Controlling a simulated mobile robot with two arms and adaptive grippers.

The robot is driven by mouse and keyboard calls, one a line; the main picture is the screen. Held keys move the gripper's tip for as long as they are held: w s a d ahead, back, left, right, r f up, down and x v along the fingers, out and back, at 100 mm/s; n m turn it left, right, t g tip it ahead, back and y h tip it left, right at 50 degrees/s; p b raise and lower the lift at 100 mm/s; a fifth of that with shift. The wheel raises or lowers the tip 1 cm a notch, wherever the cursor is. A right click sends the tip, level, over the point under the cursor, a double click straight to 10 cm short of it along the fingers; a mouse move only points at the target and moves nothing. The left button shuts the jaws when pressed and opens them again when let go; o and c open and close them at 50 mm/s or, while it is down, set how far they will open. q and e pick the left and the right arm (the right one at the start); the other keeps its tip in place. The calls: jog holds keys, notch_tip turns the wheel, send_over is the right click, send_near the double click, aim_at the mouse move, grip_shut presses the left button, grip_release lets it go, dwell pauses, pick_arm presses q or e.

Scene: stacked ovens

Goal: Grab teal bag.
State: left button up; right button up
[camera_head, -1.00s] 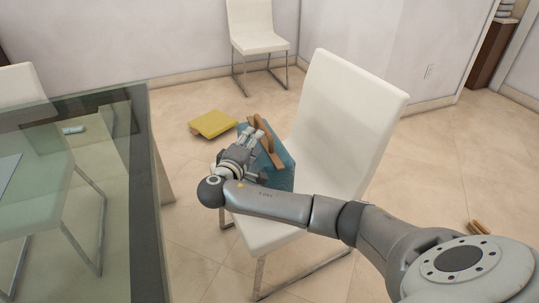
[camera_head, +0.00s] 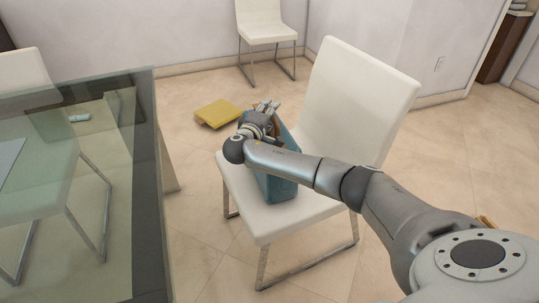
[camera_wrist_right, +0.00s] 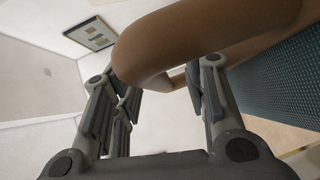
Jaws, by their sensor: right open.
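The teal bag (camera_head: 281,188) stands on the white chair's seat (camera_head: 240,204), partly hidden by my right arm. Its textured teal side also shows at the right of the right wrist view (camera_wrist_right: 283,82). A brown handle (camera_wrist_right: 205,32) loops across the top of that view, close to the fingertips. My right gripper (camera_head: 266,108) is at the bag's top, over the handle side. In the wrist view its fingers (camera_wrist_right: 156,75) are spread, with part of the handle between or just beyond them; whether they touch it I cannot tell. My left gripper is not in view.
A glass table (camera_head: 150,190) with a dark edge stands at the left. A yellow bag (camera_head: 219,113) lies on the floor behind the chair. Another white chair (camera_head: 265,22) is at the back wall. The chair's tall backrest (camera_head: 360,100) rises right of the bag.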

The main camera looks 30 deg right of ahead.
jog(key=shift+c, duration=0.5)
grip_shut()
jog(key=shift+r, duration=0.1)
